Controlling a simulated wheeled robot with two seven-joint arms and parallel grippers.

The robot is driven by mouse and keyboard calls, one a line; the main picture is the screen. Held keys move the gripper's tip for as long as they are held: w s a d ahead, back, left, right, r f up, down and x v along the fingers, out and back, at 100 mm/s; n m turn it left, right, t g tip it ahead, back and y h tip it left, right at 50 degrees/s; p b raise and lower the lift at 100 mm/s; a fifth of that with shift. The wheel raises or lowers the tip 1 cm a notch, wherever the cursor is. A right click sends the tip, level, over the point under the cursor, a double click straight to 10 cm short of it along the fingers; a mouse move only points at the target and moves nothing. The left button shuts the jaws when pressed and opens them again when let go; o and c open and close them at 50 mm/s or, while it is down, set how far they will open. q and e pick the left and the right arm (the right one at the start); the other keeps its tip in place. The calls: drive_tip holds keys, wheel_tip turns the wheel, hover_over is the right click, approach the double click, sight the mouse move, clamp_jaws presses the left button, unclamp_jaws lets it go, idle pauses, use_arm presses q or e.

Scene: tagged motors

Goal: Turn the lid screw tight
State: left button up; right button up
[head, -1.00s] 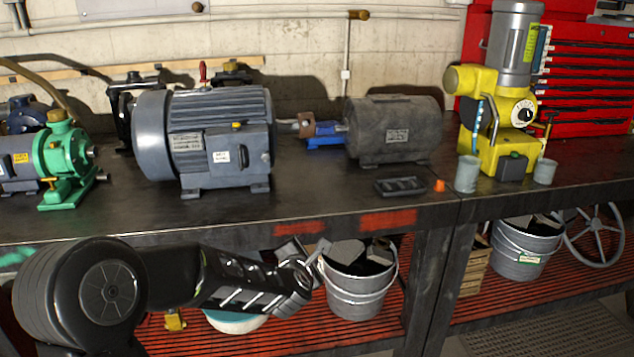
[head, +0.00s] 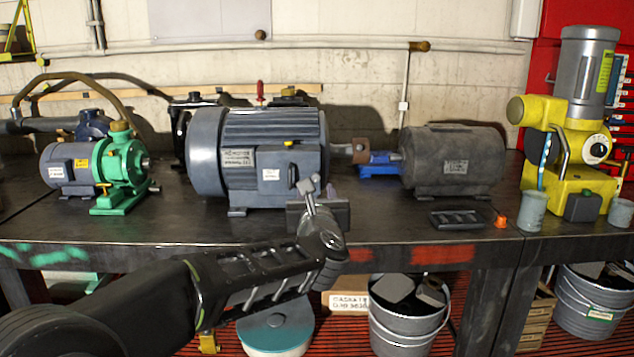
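A large grey motor (head: 209,158) stands on the bench. Its side box (head: 276,187) faces me, with a white tag (head: 270,175) on the lid. My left gripper (head: 318,194) is raised in front of the motor, just below and right of the tag, and covers the box's lower right part. Its fingers point up and hold nothing visible. Their opening is unclear, as is whether they touch the motor. My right gripper is out of view.
A green pump (head: 122,168) stands left. The bench front edge lies beneath my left forearm. Buckets (head: 405,325) stand on the lower shelf.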

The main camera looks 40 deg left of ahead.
sight(316, 178)
use_arm(q)
drive_tip(key=p+x, duration=0.1)
drive_tip(key=x, duration=0.7)
drive_tip(key=shift+s, duration=0.1)
drive_tip(key=shift+c, duration=0.5)
clamp_jaws()
